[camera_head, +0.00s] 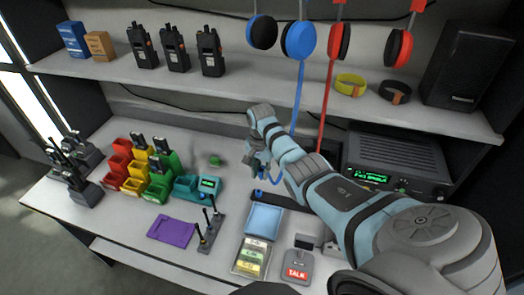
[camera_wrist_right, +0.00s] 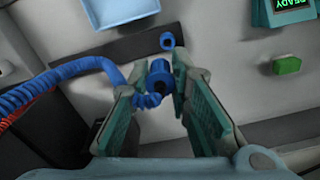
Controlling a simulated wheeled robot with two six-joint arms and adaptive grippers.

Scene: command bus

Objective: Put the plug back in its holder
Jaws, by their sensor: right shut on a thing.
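My right gripper (camera_head: 256,165) is above the desk near the back, and its two fingers also show in the wrist view (camera_wrist_right: 158,88). It is shut on the blue plug (camera_wrist_right: 159,76), which hangs from a coiled blue cord (camera_wrist_right: 88,68). The plug is mostly hidden behind the gripper in the head view. A dark strip with a blue ring (camera_wrist_right: 167,41) lies on the desk just beyond the plug; this looks like the holder (camera_head: 258,193). The plug is apart from the ring. My left gripper is not in view.
A blue tray (camera_head: 264,219) lies in front of the dark strip. A radio unit (camera_head: 390,165) stands to the right. Coloured bins (camera_head: 157,187) and a teal device (camera_head: 209,186) with a screen stand to the left. A green block (camera_wrist_right: 287,65) lies behind. Headsets hang from above.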

